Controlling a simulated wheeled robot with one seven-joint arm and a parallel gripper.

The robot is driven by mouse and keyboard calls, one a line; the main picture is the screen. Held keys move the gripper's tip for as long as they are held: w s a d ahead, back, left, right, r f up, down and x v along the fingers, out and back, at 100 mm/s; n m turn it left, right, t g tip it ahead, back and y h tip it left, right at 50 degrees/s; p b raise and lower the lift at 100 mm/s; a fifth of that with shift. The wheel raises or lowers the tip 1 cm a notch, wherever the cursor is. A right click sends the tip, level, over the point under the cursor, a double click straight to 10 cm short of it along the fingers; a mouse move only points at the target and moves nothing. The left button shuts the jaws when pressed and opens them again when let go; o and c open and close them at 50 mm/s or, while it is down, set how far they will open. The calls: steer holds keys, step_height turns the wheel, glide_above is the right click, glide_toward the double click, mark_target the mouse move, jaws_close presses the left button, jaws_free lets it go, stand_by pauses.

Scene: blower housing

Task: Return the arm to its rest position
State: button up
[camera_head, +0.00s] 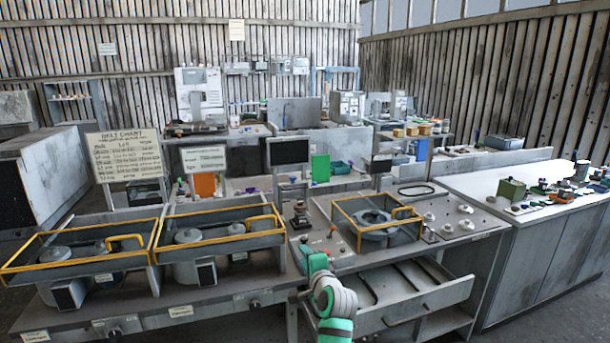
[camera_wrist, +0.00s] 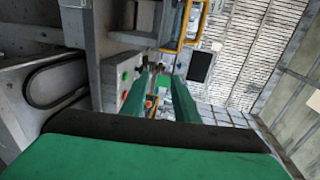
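My arm (camera_head: 335,302), grey with green bands, rises from the bottom middle of the head view, in front of the bench with the open drawer. In the wrist view my gripper (camera_wrist: 161,82) has two green fingers set apart. I see nothing held between them. The fingers point along a grey panel with green and red buttons (camera_wrist: 125,88), close on their left. I cannot tell whether they touch it. In the head view the fingertips are small and hard to make out.
An open drawer (camera_head: 405,312) with black belts juts out right of my arm. Yellow-framed housings stand left (camera_head: 80,258) and right (camera_head: 372,222). A dark screen (camera_head: 288,151) stands behind. A white-topped bench (camera_head: 500,185) is at the right. Floor shows at the lower right.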

steer(key=s+f+n+h, duration=0.1)
steer(key=s+f, duration=0.5)
steer(key=f, duration=0.6)
steer(key=s+d+f+n+h, duration=0.1)
steer(key=s+f+n+h, duration=0.1)
steer(key=s+f, duration=0.9)
steer(key=s+d+f+n+h, duration=0.15)
steer(key=s+f, duration=0.45)
steer(key=s, duration=0.9)
steer(key=s+a+r+n, duration=0.15)
steer(key=s+n, duration=0.25)
steer(key=s, duration=1)
steer(key=s+r+n, duration=0.2)
steer(key=s+n, duration=0.1)
steer(key=s, duration=1.1)
steer(key=s+a+r+n, duration=0.1)
steer(key=s+r+n, duration=0.2)
steer(key=s+r, duration=0.3)
steer(key=shift+s+r, duration=0.25)
steer(key=shift+s, duration=0.25)
